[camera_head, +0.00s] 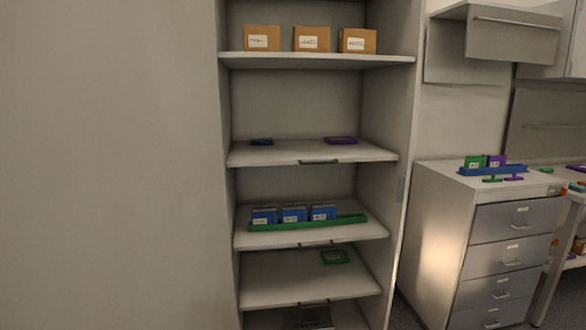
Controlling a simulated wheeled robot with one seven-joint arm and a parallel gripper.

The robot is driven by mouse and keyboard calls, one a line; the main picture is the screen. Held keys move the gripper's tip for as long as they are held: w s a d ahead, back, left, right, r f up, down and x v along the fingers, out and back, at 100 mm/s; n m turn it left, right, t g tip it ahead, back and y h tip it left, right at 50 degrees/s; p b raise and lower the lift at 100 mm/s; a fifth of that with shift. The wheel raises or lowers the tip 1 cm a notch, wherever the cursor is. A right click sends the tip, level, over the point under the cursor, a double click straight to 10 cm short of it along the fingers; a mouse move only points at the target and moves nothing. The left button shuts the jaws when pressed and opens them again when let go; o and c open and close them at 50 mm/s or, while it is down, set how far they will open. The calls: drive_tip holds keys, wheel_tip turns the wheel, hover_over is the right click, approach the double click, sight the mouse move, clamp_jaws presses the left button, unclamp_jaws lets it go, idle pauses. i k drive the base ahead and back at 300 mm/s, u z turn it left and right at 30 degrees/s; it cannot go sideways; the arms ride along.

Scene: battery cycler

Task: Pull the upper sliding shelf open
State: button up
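The upper sliding shelf (290,154) is a pale board in the open cabinet, the highest one with a handle. Its dark handle (318,161) is at the middle of the front edge. The shelf looks pushed in, roughly in line with the cabinet front. A small dark blue item (261,142) lies at its back left and a purple tray (341,140) at its back right. My gripper is not in view.
Above is a shelf (290,60) with three cardboard boxes. Below are a shelf (300,236) with blue boxes by a green tray (300,224), and another (270,285) with a green item. The cabinet side (110,170) fills the left; a drawer unit (440,220) stands right.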

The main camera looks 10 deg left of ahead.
sight(314, 151)
drive_tip(key=u, duration=0.1)
drive_tip(key=i, duration=1)
drive_tip(key=z, duration=0.05)
